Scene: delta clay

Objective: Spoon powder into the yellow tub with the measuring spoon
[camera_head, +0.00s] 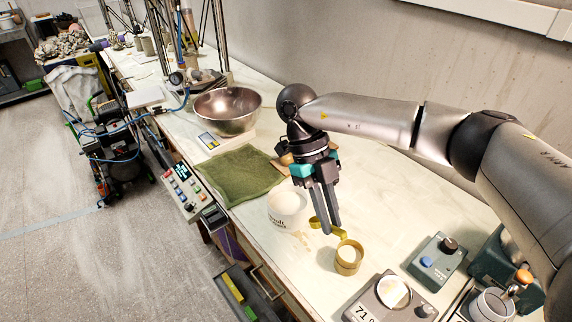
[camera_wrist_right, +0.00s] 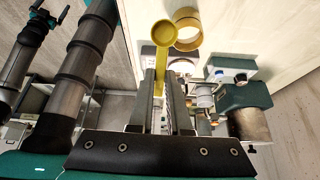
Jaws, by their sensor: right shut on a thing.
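My right gripper (camera_head: 329,229) points down over the bench and is shut on the yellow measuring spoon (camera_head: 341,233). In the right wrist view the spoon's round bowl (camera_wrist_right: 164,34) sticks out beyond the fingertips (camera_wrist_right: 160,74), with its handle between them. The bowl looks plain yellow there; I cannot tell whether it holds powder. The yellow tub (camera_head: 348,268) stands on the bench just in front of the gripper, its inside pale; it also shows beside the spoon in the wrist view (camera_wrist_right: 187,17). A white tub (camera_head: 287,219) with pale powder stands left of the gripper. My left gripper is not in view.
A green cloth (camera_head: 243,174) and a steel bowl (camera_head: 227,108) on a scale lie farther back. A beige smear marks the bench near the white tub.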

